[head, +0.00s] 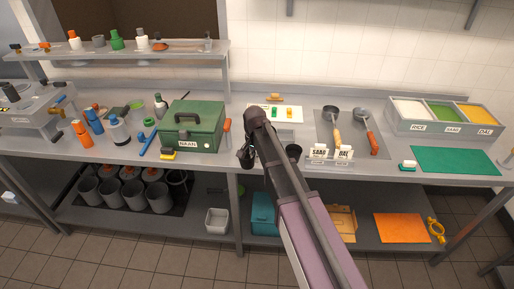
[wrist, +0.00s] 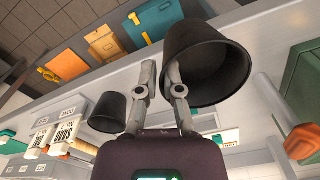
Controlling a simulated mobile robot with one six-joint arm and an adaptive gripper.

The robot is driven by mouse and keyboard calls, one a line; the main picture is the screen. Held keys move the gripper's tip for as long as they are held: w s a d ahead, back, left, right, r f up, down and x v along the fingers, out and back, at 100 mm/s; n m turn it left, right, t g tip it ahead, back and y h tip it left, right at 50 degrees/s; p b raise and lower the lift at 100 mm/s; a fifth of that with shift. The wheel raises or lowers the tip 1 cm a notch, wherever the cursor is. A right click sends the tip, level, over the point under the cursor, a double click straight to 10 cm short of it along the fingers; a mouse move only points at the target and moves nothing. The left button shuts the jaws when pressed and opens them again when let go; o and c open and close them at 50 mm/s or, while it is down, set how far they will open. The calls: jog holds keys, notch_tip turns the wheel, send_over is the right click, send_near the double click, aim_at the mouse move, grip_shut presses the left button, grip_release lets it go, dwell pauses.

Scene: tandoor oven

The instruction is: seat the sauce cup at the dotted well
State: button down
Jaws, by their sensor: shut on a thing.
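My gripper (wrist: 160,80) shows in the wrist view with its two fingers close together. A large black cup (wrist: 212,62) is at the right finger and looks gripped by its wall; the exact contact is partly hidden. In the head view my gripper (head: 246,154) is a dark shape over the counter's front edge, right of the green NAAN box, and the held cup is hard to tell from it. A second black cup (head: 293,152) stands on the counter just right of my arm; it also shows in the wrist view (wrist: 107,112). I cannot make out the dotted well.
Label cards (head: 331,153) stand right of the second cup. Behind them two ladles (head: 366,117) lie on a grey mat. The green NAAN box (head: 192,128) is left of my gripper.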

jog(key=s, duration=0.8)
jog(key=shift+d+r+p, duration=0.15)
jog(key=shift+r+p, duration=0.2)
jog(key=shift+s, duration=0.1)
jog(key=shift+r, duration=0.1)
jog(key=shift+r+p, duration=1.95)
jog(key=shift+p, duration=0.05)
dwell(0.3)
jog(key=shift+f+b, duration=0.5)
jog(key=shift+d, duration=0.1)
